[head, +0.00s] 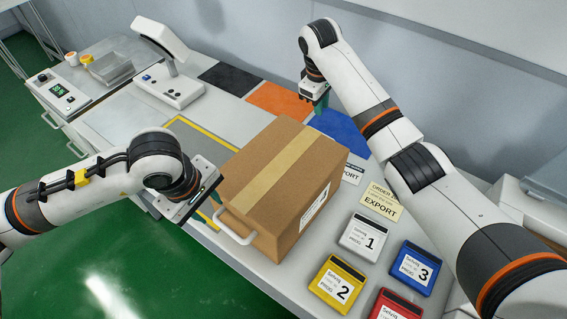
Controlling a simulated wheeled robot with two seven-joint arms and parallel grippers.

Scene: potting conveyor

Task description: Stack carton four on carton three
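One large brown carton (266,178) with a tan tape strip stands upright on the worktop in the middle. Its right end bears a white label, and I cannot read a carton number on it. I cannot make out a second large carton. My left gripper (213,193) is at the carton's left side; its dark green fingers are partly hidden, and I cannot tell whether they touch the carton. My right gripper (318,103) points down above the worktop behind the carton, near the blue mat (340,130). Its finger gap is not clear, and no carton shows in it.
Flat boxes labelled 1 (364,238), 2 (338,284) and 3 (415,268), plus a red one (396,306), lie at front right. EXPORT cards (381,203) lie beside the carton. Orange (277,98) and black mats (230,78) are bare. A scale-like device (170,90) stands behind left.

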